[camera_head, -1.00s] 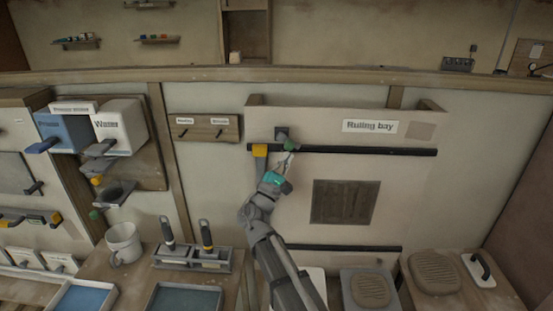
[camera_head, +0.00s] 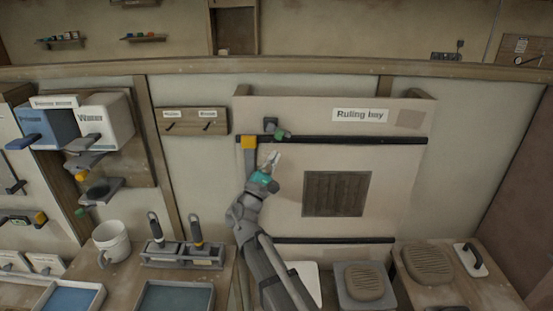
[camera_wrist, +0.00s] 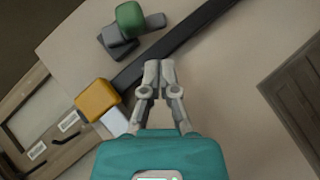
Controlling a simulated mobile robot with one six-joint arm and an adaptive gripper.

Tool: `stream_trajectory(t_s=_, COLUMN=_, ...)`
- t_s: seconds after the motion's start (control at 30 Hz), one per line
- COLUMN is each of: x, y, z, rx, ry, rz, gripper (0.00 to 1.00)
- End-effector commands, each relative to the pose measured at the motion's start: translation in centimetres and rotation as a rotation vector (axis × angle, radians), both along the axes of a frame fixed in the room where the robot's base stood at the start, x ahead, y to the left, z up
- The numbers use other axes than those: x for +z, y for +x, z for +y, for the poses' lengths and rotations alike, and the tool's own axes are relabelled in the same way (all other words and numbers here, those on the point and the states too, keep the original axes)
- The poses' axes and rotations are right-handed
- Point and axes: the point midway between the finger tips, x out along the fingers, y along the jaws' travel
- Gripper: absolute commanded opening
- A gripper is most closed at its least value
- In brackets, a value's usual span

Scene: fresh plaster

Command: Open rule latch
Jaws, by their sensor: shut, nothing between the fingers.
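The rule latch is a small dark grey fitting (camera_head: 270,124) with a green knob (camera_head: 282,134), at the upper left of the ruling bay panel. In the wrist view the green knob (camera_wrist: 130,18) and its grey base (camera_wrist: 118,45) lie above and left of my fingertips. The long black rule (camera_head: 345,140) runs across the panel just below the latch, with a yellow block (camera_head: 249,142) at its left end. My gripper (camera_head: 275,157) is shut and empty, below the knob and apart from it. The wrist view shows the fingertips (camera_wrist: 158,66) together, near the rule's lower edge.
A dark textured square (camera_head: 337,193) sits lower on the panel, above a second black bar (camera_head: 335,240). A labelled wooden hook board (camera_head: 192,120) is left of the bay. A mug (camera_head: 112,243) and a rack of handled tools (camera_head: 183,254) stand on the bench at lower left.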

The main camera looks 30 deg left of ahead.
Motion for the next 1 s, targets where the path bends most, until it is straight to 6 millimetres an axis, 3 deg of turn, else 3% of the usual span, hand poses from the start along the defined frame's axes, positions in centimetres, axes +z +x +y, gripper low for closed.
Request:
stream_trajectory(t_s=0.03, x=-0.9, y=-0.1, z=0.2, rx=0.0, ry=0.0, rz=0.0, gripper=0.0)
stream_trajectory(t_s=0.6, x=-5.7, y=-5.4, z=-0.3, rx=-0.002, ry=0.0, rz=-0.001, gripper=0.0)
stream_trajectory(t_s=1.0, x=-7.3, y=-7.5, z=-0.4, rx=-0.004, ry=0.0, rz=-0.001, gripper=0.0)
